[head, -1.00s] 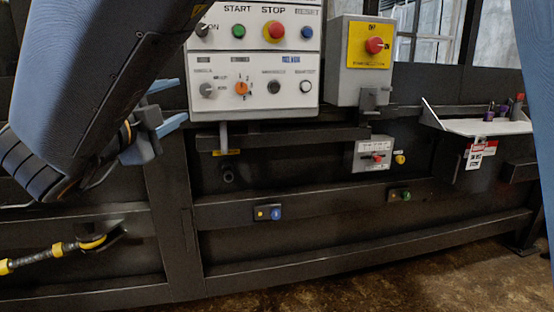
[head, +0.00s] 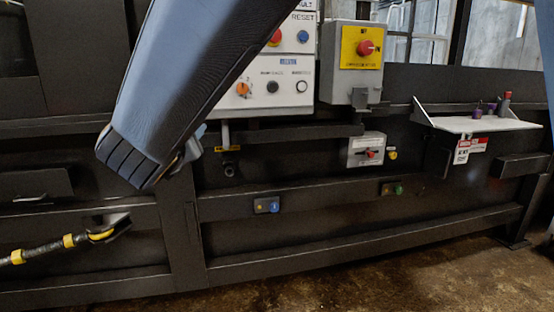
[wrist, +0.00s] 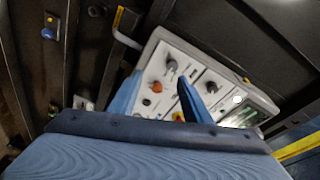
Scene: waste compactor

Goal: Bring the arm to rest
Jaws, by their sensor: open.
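My arm comes down from the top of the head view and covers the left half of the white control panel (head: 262,95). My gripper is mostly hidden behind my arm there; only a bit of it shows past the arm's lower end. In the wrist view my gripper (wrist: 158,98) has its two blue fingers apart, with nothing between them but the panel behind. The panel (wrist: 210,75) shows tilted beyond the fingers, with its knobs and an orange selector. I cannot tell the exact gap between fingers and panel.
A grey box with a red button on a yellow plate (head: 362,55) stands right of the panel. A small switch box (head: 366,150) sits below it. A white shelf (head: 475,124) holds small items at right. A yellow-black hose (head: 65,241) is at lower left. Floor shows at lower right.

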